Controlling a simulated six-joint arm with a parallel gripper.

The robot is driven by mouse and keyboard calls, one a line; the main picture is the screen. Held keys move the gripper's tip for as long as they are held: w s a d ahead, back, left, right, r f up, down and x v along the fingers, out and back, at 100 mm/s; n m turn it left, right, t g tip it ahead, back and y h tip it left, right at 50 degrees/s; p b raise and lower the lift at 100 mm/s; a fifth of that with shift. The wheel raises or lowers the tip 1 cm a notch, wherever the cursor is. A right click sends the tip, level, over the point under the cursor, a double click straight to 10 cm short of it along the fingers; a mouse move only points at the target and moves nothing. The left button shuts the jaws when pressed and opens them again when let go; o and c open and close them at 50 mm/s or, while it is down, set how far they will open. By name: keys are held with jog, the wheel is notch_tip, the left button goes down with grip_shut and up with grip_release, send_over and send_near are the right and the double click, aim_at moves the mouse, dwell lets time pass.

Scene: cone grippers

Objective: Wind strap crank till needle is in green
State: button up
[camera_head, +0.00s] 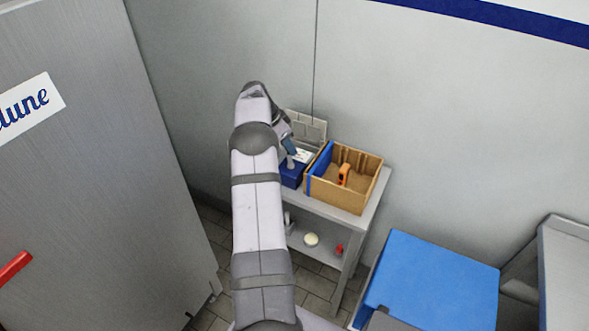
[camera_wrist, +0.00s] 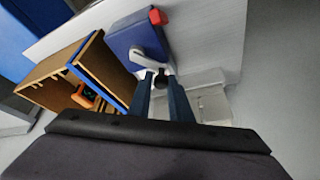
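The blue strap device (camera_wrist: 133,36) has a white crank arm (camera_wrist: 147,56) with a dark round knob (camera_wrist: 160,79) at its end. It also shows partly behind my arm in the head view (camera_head: 291,175). A red part (camera_wrist: 157,17) sits at a far corner of the blue body. My gripper (camera_wrist: 159,82) has its two dark blue fingers on either side of the knob. The fingers are parted, but I cannot tell whether they press on the knob or only surround it. No needle or green zone can be made out in either view.
A wooden box (camera_head: 340,203) with a blue side stands close beside the device on a grey table (camera_head: 376,194) and holds an orange tool (camera_head: 343,175). A pale panel (camera_head: 306,127) stands behind. A blue-topped unit (camera_head: 430,278) stands front right, and a grey cabinet (camera_head: 90,170) left.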

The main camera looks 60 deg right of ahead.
aim_at(297, 160)
jog(key=shift+s+a+f+y, duration=0.2)
jog(key=shift+s+f, duration=0.15)
jog(key=shift+f, duration=0.2)
jog(key=shift+s+a+f+y, duration=0.1)
jog(key=shift+s+a+f, duration=0.1)
jog(key=shift+s+f, duration=0.25)
jog(key=shift+o, duration=0.8)
jog(key=shift+s+d+f+b, duration=0.1)
jog(key=shift+s+f+b, duration=0.1)
jog(key=shift+b, duration=0.15)
jog(key=shift+o, duration=0.5)
jog(key=shift+s+d+f, duration=0.15)
jog(key=shift+d, duration=0.05)
jog(key=shift+c, duration=0.4)
jog(key=shift+a, duration=0.1)
jog(key=shift+s+d+r+p, duration=0.1)
jog(key=shift+d+r+p, duration=0.1)
jog(key=shift+r, duration=0.4)
jog(key=shift+d+r+p, duration=0.1)
jog(key=shift+d+r, duration=0.05)
jog(key=shift+r, duration=0.45)
jog(key=shift+c, duration=0.9)
jog(key=o, duration=0.8)
jog(key=shift+o, duration=0.2)
